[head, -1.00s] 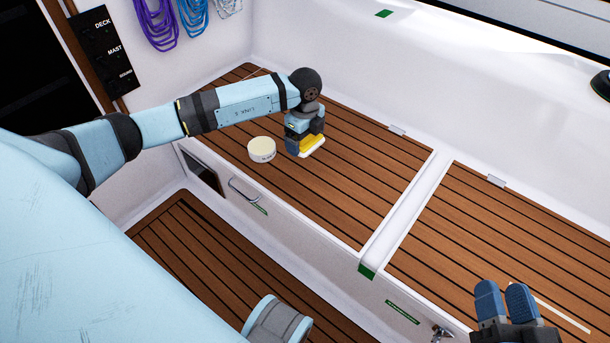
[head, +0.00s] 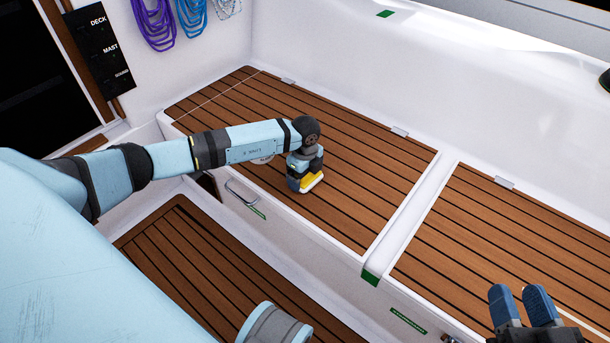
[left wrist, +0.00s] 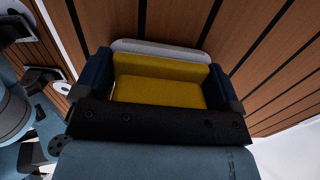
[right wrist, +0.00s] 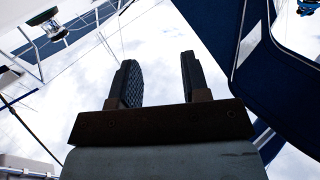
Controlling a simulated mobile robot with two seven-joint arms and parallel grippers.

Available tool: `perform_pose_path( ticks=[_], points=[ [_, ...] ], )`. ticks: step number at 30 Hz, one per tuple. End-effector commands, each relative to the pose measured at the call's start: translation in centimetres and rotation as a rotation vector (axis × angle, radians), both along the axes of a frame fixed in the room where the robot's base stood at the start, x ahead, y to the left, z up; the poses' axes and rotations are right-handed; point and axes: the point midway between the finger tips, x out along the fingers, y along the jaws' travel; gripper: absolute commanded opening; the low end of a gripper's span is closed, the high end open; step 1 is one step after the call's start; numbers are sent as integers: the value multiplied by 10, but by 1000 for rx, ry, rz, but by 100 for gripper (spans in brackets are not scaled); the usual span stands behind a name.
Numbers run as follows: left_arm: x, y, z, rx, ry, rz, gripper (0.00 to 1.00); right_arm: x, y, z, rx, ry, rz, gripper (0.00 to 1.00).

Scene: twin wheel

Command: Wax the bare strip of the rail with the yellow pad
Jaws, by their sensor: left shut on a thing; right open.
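My left gripper (head: 304,184) is shut on the yellow pad (head: 314,181), low over the slatted wooden bench or touching it; I cannot tell which. In the left wrist view the yellow pad (left wrist: 160,82), with a pale backing edge, sits between both fingers. The round white tub (head: 262,160) is almost wholly hidden behind my left forearm. My right gripper (head: 520,303) is open and empty at the lower right; its parted fingers (right wrist: 158,82) show against the sky. I cannot make out the rail or its bare strip.
The wooden bench top (head: 360,180) is clear right of the pad. A white divider (head: 410,215) separates it from a second wooden panel (head: 470,230). A metal handle (head: 238,192) is on the bench front. Coiled ropes (head: 157,22) hang on the back wall.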

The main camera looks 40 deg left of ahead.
Motion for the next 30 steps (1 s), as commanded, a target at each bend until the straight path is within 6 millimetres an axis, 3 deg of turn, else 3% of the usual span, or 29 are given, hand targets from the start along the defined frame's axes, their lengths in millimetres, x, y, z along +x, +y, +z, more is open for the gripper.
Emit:
perform_pose_path(
  ticks=[10, 11, 12, 19, 24, 25, 27, 30],
  points=[
    [0, 0, -7, 0, 1, 0, 52, 0, 0, 0, 0, -1, 0, 43],
    [0, 0, -6, 0, 1, 0, 96, 0, 0, 0, -1, -2, 0, 43],
    [0, 0, -6, 0, 1, 0, 100, 0, 0, 0, -2, -1, 0, 43],
    [0, 0, -6, 0, 1, 0, 100, -1, 0, -2, -4, 0, 0, 43],
    [0, 1, -8, 0, -1, 1, 100, 0, -2, -15, -30, -28, -7, 43],
    [1, 1, 8, 1, -2, 1, 100, 3, -3, 1, -38, -43, -2, 43],
    [0, 0, 26, 0, -1, 0, 100, 3, -2, 11, -21, -21, 6, 43],
    [2, 1, 53, -1, -1, 1, 100, -11, 6, 6, 63, 114, 2, 43]
  ],
)
